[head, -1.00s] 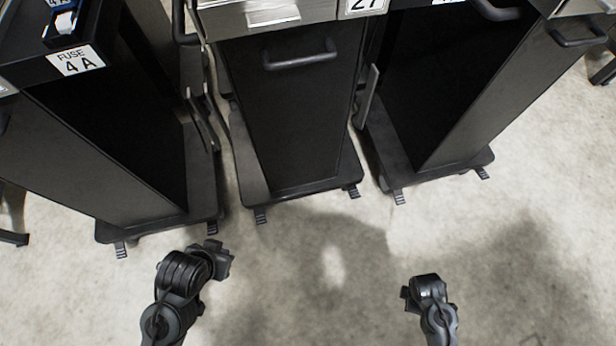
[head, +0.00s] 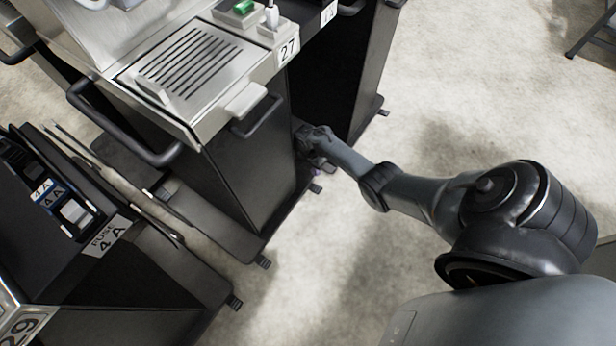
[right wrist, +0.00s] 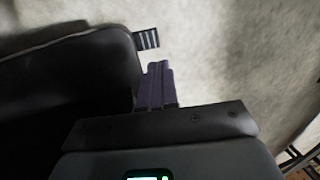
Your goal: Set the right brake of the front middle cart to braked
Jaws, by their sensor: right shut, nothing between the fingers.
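The front middle cart (head: 235,165) is a dark cabinet with a steel top and a label 27. Its right brake (head: 316,188) is a small ribbed dark pedal jutting from the base corner. A pedal beside a dark base also shows in the right wrist view (right wrist: 147,39); it looks like this same brake. Whether it is up or down I cannot tell. My right gripper (head: 317,172) is low beside the cart's base, close to the pedal. Its purplish fingers (right wrist: 157,85) are shut and empty, with a small gap to the pedal. My left gripper is out of view.
The cart's left brake pedal (head: 264,262) is at the other base corner. A cart labelled FUSE 4A (head: 120,300) stands lower left. Another dark cart (head: 345,75) stands close behind my right gripper. Open concrete floor (head: 470,80) lies to the right.

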